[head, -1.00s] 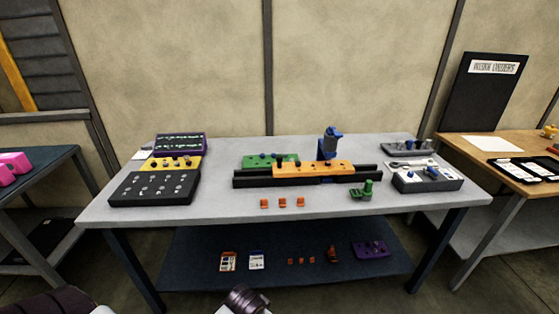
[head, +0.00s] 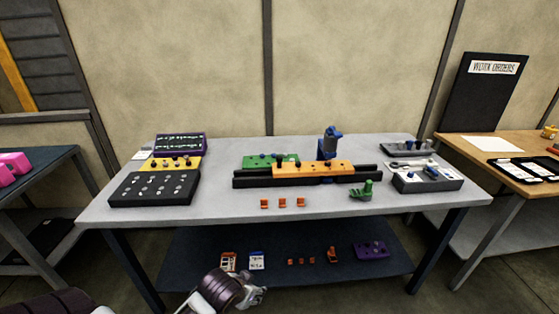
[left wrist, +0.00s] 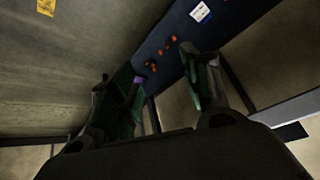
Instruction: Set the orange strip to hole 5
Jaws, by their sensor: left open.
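The orange strip (head: 313,170) with a row of holes lies along the dark rail (head: 252,182) in the middle of the grey table. Small dark knobs show near its left end; I cannot read which hole is number 5. A green strip (head: 256,162) lies behind its left end, and a blue upright device (head: 328,146) stands behind its middle. My left gripper (head: 256,296) is low in front of the table, far from the strip. In the left wrist view it is open and empty (left wrist: 158,72), with the lower shelf beyond. My right gripper is not in view.
Three small orange blocks (head: 283,203) and a green clamp-like part (head: 363,191) are at the table's front. A black block (head: 152,189) with pins is left; a grey tray (head: 430,186) is right. The lower shelf (head: 200,250) holds cards, orange parts and a purple block (head: 371,250).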

